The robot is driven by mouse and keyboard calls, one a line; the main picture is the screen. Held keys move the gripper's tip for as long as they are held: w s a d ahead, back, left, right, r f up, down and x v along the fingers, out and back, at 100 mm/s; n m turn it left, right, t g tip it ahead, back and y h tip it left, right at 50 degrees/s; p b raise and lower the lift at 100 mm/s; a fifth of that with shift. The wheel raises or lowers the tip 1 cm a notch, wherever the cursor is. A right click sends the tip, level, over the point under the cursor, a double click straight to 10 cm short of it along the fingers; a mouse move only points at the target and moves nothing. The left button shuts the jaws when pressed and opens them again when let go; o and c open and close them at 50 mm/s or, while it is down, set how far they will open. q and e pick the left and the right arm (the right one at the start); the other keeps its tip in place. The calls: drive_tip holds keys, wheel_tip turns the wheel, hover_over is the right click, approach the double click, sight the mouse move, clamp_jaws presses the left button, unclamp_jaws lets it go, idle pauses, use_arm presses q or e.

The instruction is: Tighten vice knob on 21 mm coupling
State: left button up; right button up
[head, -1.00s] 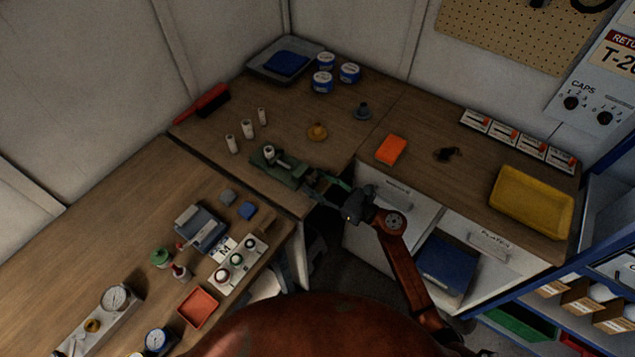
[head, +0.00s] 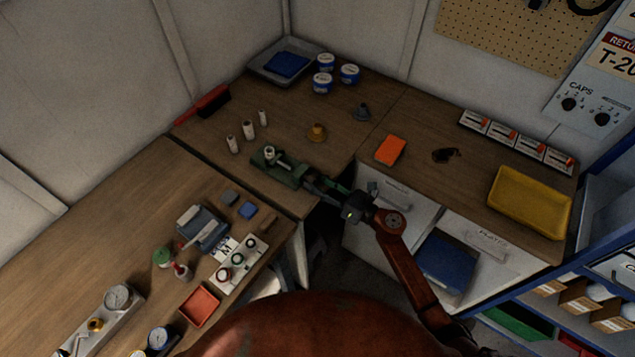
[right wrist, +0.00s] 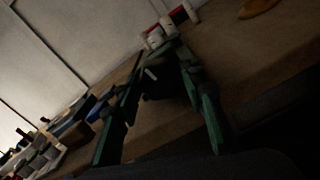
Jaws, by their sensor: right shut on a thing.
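The green vice (head: 277,166) sits at the front edge of the back bench. A pale cylindrical coupling (head: 269,152) stands upright in it. My right gripper (head: 308,178) reaches in from the right at the vice's knob end and is shut on the vice knob; in the head view its fingers cover the knob. In the right wrist view the two green fingers (right wrist: 165,95) converge around a dark round knob (right wrist: 160,84), with the pale coupling (right wrist: 154,38) beyond it. My left gripper is not in view.
Several white cylinders (head: 248,130) stand behind the vice. A yellow-brown part (head: 317,132) and an orange block (head: 390,149) lie to the right. The left bench holds a grey box (head: 203,228), gauges and a red tray (head: 199,306). A gap separates the benches below the vice.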

drive_tip(key=o, duration=1.2)
drive_tip(key=shift+c, duration=0.2)
drive_tip(key=v, duration=1.2)
drive_tip(key=shift+f, duration=0.1)
